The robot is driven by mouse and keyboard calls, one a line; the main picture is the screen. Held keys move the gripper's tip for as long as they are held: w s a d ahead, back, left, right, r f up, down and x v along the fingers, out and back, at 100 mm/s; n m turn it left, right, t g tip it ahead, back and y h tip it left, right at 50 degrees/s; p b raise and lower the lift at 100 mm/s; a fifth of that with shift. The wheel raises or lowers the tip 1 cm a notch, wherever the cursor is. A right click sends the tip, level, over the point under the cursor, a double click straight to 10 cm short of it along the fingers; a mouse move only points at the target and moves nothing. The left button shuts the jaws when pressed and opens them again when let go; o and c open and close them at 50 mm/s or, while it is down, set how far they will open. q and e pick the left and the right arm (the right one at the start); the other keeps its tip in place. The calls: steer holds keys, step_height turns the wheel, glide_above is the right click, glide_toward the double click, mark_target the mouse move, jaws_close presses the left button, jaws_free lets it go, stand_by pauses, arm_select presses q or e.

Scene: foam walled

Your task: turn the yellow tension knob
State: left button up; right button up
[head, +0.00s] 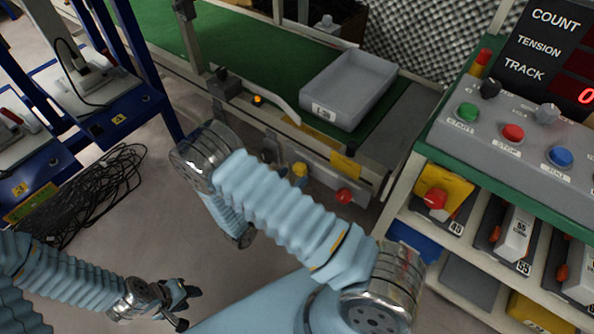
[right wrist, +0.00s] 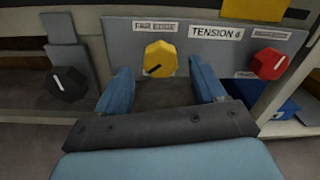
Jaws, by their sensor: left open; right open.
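The yellow tension knob (right wrist: 160,59) is on a grey panel (right wrist: 219,65) in the right wrist view, its dark pointer line slanting from lower left to upper right. It also shows in the head view (head: 300,170), partly behind my right arm. My right gripper (right wrist: 162,78) is open, with one blue finger on each side, just short of the knob; its jaws look empty. In the head view my right arm hides most of that gripper. My left gripper (head: 175,302) is open and empty over the floor at the lower left.
A red knob (right wrist: 269,64) is right of the yellow one, past a "TENSION" label (right wrist: 215,33). A black knob (right wrist: 66,84) is to the left. A grey bin (head: 349,86) sits on the green conveyor. A control panel (head: 495,130) stands at right; cables (head: 85,195) lie at left.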

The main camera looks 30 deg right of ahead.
mark_target(298, 173)
steer(key=shift+x, duration=1.7)
steer(key=shift+c, duration=0.3)
steer(key=c, duration=1)
